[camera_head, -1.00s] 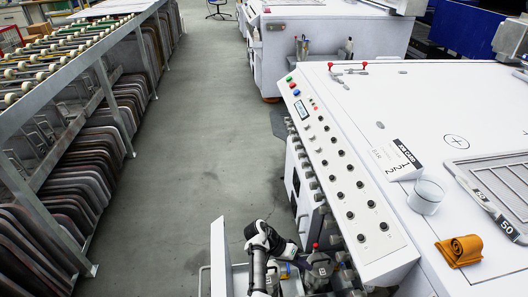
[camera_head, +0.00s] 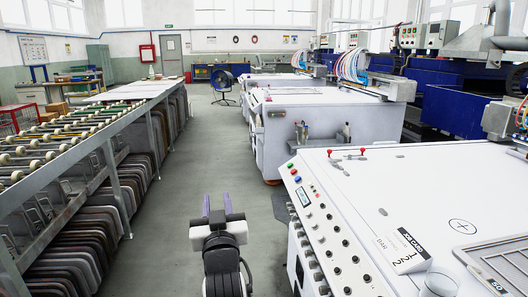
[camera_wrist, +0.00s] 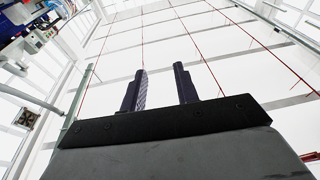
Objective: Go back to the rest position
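My gripper (camera_head: 216,202) stands upright in the aisle at the lower middle of the head view, its two dark fingers pointing up. The fingers are apart and nothing is between them. In the wrist view my gripper (camera_wrist: 159,88) also shows open and empty, against the ceiling. It is left of the white machine (camera_head: 450,190) and touches nothing.
A roller rack (camera_head: 60,140) with several dark panels below runs along the left. The white machine carries a button panel, a job card (camera_head: 408,250) and a clear cup (camera_head: 440,283). More white machines (camera_head: 310,125) stand behind it.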

